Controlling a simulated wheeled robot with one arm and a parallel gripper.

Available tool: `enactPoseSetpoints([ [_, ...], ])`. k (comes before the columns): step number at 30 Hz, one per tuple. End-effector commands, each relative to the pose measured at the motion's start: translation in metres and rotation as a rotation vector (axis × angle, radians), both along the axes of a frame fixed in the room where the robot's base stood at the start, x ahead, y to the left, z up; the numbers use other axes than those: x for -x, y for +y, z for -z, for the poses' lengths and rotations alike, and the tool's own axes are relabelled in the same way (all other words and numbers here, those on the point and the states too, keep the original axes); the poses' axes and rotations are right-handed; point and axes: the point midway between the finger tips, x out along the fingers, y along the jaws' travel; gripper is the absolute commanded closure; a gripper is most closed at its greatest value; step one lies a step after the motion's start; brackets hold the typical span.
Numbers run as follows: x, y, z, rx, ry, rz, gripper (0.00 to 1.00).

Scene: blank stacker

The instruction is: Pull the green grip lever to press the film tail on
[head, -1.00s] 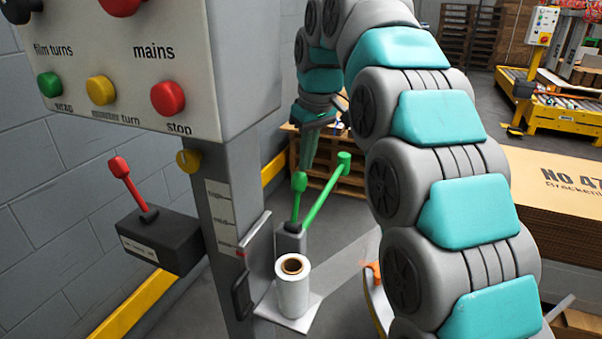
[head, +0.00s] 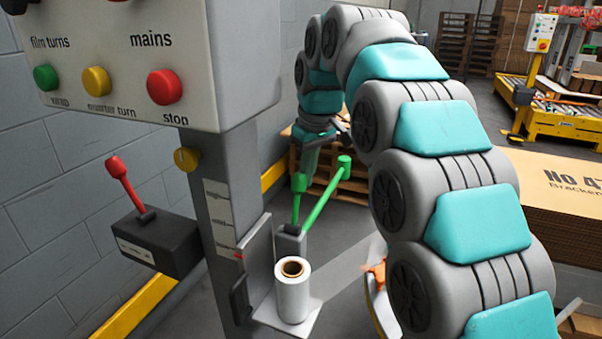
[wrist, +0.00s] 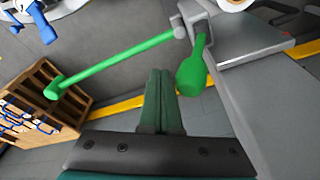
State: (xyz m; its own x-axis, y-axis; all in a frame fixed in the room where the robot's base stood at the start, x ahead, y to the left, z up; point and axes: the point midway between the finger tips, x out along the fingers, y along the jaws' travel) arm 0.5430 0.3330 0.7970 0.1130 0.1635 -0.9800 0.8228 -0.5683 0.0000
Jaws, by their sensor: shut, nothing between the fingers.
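The green grip lever (head: 297,205) stands upright with a bulb-shaped handle on a grey block beside the film roll (head: 291,297). A longer green bar (head: 325,195) slants up and right from the same block. In the wrist view the bulb-handled lever (wrist: 192,70) is just right of my gripper (wrist: 160,72), and the long bar (wrist: 115,63) runs off to the left. My gripper's dark green fingers are together and empty, close to the bulb handle but apart from it in the picture. In the head view my gripper (head: 308,165) is behind the lever, its tips partly hidden.
A grey post (head: 228,200) carries a button panel (head: 140,80), with a red lever on a black box (head: 160,240) to its left. A wooden pallet (wrist: 42,100) lies left in the wrist view. Stacked cardboard (head: 560,205) stands at right.

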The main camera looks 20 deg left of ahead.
Motion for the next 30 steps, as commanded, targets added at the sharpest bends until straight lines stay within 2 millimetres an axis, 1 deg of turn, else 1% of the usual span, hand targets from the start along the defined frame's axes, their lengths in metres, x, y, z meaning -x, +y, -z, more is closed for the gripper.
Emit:
enactPoseSetpoints([
  [5,0.004,0.0,0.0,0.0,0.001,-0.001,1.0],
  [30,0.042,0.004,0.003,0.001,0.002,-0.002,1.0],
])
